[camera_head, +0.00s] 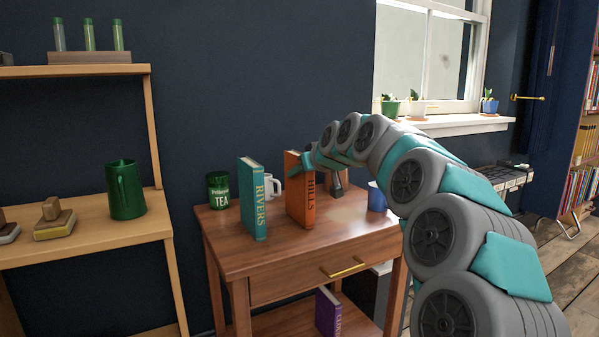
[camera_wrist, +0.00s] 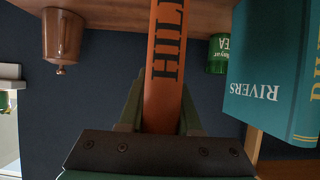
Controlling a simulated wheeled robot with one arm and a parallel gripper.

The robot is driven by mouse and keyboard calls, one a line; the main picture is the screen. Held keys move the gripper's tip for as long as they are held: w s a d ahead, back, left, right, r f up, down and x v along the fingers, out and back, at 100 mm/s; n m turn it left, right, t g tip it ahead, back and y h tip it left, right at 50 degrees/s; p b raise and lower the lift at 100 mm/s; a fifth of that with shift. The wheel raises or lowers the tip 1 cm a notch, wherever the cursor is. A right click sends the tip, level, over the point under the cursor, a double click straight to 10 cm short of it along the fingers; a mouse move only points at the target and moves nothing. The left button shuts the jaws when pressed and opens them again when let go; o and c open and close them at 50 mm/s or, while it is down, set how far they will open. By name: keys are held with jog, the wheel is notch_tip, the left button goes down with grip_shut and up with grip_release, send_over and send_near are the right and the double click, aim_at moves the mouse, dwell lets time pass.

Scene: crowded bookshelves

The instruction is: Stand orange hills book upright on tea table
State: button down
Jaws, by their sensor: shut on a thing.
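The orange Hills book (camera_head: 300,195) is upright at the tea table (camera_head: 290,255), spine facing the front right. Its lower end appears at the tabletop; I cannot tell whether it touches. My gripper (camera_head: 309,163) is shut on the book near its top. In the wrist view, which is upside down, the orange spine (camera_wrist: 166,60) runs between the two fingers (camera_wrist: 160,115), and its lower end is cut off by the frame's edge.
A teal Rivers book (camera_head: 253,200) stands left of the orange one. A green tea tin (camera_head: 218,190), a white mug (camera_head: 270,187) and a blue mug (camera_head: 376,197) are on the table. The table's front left is clear.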

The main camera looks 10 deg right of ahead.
aim_at(312, 186)
jog(key=shift+f, duration=0.2)
jog(key=c, duration=0.5)
grip_release()
jog(key=shift+s, duration=0.15)
jog(key=shift+s+d+f+b, duration=0.1)
jog(key=shift+s+d+b, duration=0.1)
jog(key=shift+s+b, duration=0.3)
jog(key=shift+s+d+b, duration=0.4)
jog(key=shift+s+b, duration=0.05)
jog(key=shift+s, duration=0.75)
jog(key=shift+s+d+b, duration=0.35)
jog(key=shift+s+b, duration=0.15)
jog(key=shift+s, duration=0.7)
jog(key=shift+s+d+b, duration=0.4)
jog(key=shift+s+b, duration=0.05)
jog(key=shift+s, duration=0.75)
